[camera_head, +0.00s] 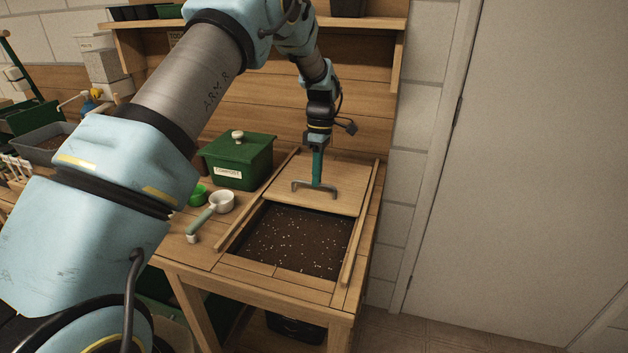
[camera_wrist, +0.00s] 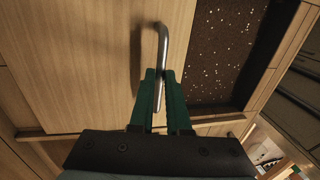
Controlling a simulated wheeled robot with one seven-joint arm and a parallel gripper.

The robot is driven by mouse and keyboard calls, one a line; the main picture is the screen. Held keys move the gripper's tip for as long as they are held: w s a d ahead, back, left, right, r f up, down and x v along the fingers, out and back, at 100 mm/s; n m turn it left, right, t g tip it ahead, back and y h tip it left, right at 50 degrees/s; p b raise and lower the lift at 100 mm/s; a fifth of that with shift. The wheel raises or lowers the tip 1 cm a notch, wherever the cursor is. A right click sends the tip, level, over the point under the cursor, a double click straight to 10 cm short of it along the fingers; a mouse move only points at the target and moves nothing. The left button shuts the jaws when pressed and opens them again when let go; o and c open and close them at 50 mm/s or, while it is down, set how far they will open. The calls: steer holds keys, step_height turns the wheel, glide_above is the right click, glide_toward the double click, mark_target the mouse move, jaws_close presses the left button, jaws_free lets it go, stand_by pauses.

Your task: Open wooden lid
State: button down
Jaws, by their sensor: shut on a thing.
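The wooden lid (camera_head: 326,181) is a flat light panel between two wooden rails on the bench. It sits toward the back wall, leaving the front of the soil-filled bin (camera_head: 297,240) uncovered. A grey bar handle (camera_head: 301,187) is fixed near the lid's front edge. My gripper (camera_head: 317,184) reaches down from above and is shut on this handle. In the wrist view, the green fingers of my gripper (camera_wrist: 160,84) close around the metal handle (camera_wrist: 163,42), with the lid (camera_wrist: 75,60) on the left and dark speckled soil (camera_wrist: 230,50) on the right.
A green compost box (camera_head: 237,163) stands left of the lid, with a white scoop (camera_head: 221,201) and a small green cup (camera_head: 198,195) in front of it. A shelf (camera_head: 350,22) runs above the bench. Open floor and a door (camera_head: 530,150) are on the right.

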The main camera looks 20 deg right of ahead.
steer(key=shift+d, duration=0.1)
steer(key=c, duration=0.9)
jaws_free()
steer(key=r+b, duration=0.1)
steer(key=r, duration=0.2)
steer(key=w+d+r+b, duration=0.1)
steer(key=r, duration=0.3)
steer(key=r+b, duration=0.1)
steer(key=r, duration=0.2)
steer(key=shift+w+d+r, duration=0.15)
steer(key=shift+w+r, duration=0.1)
steer(key=shift+r, duration=0.1)
